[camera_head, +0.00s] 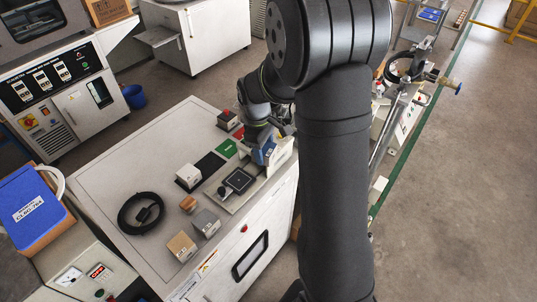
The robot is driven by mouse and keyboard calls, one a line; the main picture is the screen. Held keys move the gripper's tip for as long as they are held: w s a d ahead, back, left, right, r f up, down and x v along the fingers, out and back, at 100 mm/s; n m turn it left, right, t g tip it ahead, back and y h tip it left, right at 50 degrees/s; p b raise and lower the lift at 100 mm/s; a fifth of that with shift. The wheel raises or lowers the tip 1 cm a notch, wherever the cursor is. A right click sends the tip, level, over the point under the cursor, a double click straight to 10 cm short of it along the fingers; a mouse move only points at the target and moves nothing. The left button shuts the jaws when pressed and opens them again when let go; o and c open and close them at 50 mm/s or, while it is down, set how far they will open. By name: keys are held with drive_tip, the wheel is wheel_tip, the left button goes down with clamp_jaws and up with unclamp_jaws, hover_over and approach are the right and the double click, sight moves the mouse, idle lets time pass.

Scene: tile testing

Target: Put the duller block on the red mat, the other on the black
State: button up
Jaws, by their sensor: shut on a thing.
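My gripper (264,148) is at the right side of the bench top, partly hidden by my own arm. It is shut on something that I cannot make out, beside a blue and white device. A red mat (239,132) lies just left of my gripper, partly covered. A black mat (209,165) lies further left and nearer, with a green mat (228,148) between them. A block with a pale top (189,176) stands at the black mat's left end. A grey block (206,223) and a tan block (181,246) stand nearer the front. Which blocks are duller I cannot tell.
A flat plate with a dark square (238,181) lies in front of the mats. A small brown block (188,203), a coiled black cable (141,213) and a dark block with a reddish top (228,119) are also on the bench (120,170). The bench's left part is clear.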

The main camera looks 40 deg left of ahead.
drive_tip(key=s+a+f+n+t+y, duration=0.1)
drive_tip(key=s+a+f+n, duration=0.1)
drive_tip(key=a+n, duration=1.15)
drive_tip(key=w+a+f+n, duration=0.15)
drive_tip(key=w+a, duration=0.25)
drive_tip(key=w, duration=0.4)
drive_tip(key=w+a+f, duration=0.3)
drive_tip(key=w, duration=0.4)
drive_tip(key=shift+f, duration=2.75)
drive_tip(key=shift+f, duration=0.3)
drive_tip(key=o, duration=1.8)
drive_tip(key=shift+o, duration=0.2)
drive_tip(key=shift+r, duration=3)
